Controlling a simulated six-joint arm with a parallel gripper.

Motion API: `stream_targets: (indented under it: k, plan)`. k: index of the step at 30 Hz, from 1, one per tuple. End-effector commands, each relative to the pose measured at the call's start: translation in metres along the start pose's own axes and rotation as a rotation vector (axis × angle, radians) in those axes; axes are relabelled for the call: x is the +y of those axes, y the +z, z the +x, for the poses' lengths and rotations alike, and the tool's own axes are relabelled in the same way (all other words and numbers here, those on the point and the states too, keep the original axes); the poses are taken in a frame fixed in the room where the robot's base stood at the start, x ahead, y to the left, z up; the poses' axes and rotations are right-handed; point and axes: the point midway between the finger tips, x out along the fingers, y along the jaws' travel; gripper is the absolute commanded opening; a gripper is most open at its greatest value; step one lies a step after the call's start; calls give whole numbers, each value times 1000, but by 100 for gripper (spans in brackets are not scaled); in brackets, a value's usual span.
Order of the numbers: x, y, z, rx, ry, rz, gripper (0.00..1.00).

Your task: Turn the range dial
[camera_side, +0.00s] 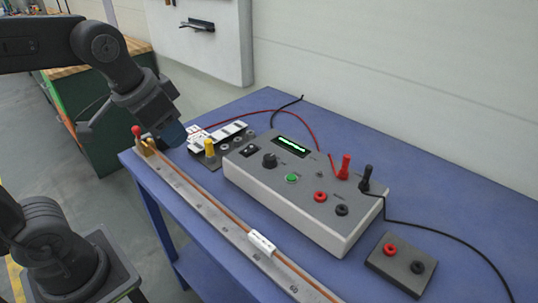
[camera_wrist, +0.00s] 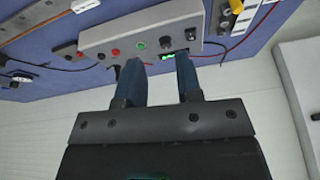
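The range dial (camera_side: 269,160) is a black knob on the sloped top of a grey meter box (camera_side: 310,207), left of a green button (camera_side: 291,178). In the wrist view the dial (camera_wrist: 165,41) shows beyond the gap between my fingertips. My gripper (camera_wrist: 158,60) is open and empty, its two blue fingers apart. In the side view my gripper (camera_side: 172,134) hangs over the left end of the table, up and left of the box, clear of the dial.
Red (camera_side: 344,167) and black (camera_side: 366,178) plugs with cables stand on the box's right part. A long rail with a copper rod and white clamp (camera_side: 262,243) runs along the front. A yellow-knobbed fixture (camera_side: 209,147) stands left of the box. A small terminal block (camera_side: 401,264) lies right.

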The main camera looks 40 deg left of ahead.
Motion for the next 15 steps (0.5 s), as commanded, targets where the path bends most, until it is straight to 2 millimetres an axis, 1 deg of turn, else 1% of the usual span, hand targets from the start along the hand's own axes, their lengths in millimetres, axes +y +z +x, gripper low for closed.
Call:
stream_targets:
  k: [1,3,5,6,8,9,12,15]
  plan:
    - [-1,-20,2,-36,7,33,37]
    - [-2,-44,5,-81,18,83,44]
    - [-3,-65,10,-118,29,126,50]
    - [-4,-78,15,-143,37,155,54]
    - [-4,-98,24,-179,51,199,59]
    - [-5,-111,30,-203,62,227,60]
    - [-5,-140,51,-261,90,297,60]
    - [-5,-164,74,-312,119,361,60]
